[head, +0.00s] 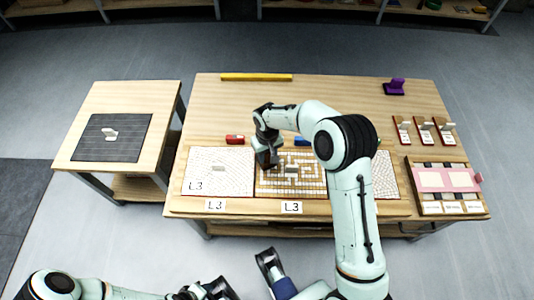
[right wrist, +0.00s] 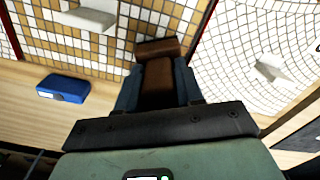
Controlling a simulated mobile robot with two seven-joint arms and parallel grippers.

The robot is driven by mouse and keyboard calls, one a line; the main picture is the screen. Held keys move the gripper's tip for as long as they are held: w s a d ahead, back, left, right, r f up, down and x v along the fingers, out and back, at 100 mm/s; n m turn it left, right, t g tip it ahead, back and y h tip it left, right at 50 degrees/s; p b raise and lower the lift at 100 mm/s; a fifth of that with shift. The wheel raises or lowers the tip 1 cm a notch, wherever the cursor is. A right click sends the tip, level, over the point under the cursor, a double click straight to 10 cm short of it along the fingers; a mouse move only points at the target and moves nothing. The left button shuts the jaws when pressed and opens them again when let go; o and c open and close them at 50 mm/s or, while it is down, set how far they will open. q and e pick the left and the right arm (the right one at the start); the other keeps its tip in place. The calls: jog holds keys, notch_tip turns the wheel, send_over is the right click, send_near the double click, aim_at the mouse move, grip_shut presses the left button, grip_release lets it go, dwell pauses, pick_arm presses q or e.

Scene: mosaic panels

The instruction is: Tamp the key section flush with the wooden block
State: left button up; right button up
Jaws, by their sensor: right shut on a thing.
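The wooden block, brown (right wrist: 160,75), is between the fingers of my right gripper (head: 267,158), as the right wrist view shows. The gripper is shut on it, over the upper left part of the middle yellow-and-white mosaic panel (head: 262,188). A pale raised piece (head: 291,170), perhaps the key section, sits on that panel; it also shows in the right wrist view (right wrist: 90,18), apart from the wooden block. I cannot tell whether it is flush. My left gripper (head: 215,290) is low at the bottom edge, partly cut off; its opening is unclear.
A white panel (head: 205,183) with a pale piece (head: 217,168) lies left. A red object (head: 235,139) and a blue one (right wrist: 63,88) lie behind the panels. Stands (head: 425,132) and a tray (head: 427,207) are at right. My right arm hides part of the right panel.

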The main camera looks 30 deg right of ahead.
jog(key=shift+f+b, duration=0.35)
jog(key=shift+f, duration=0.3)
dwell(0.4)
jog(key=shift+f, duration=0.1)
dwell(0.4)
jog(key=shift+r+p, duration=2.35)
jog(key=shift+r, duration=1.25)
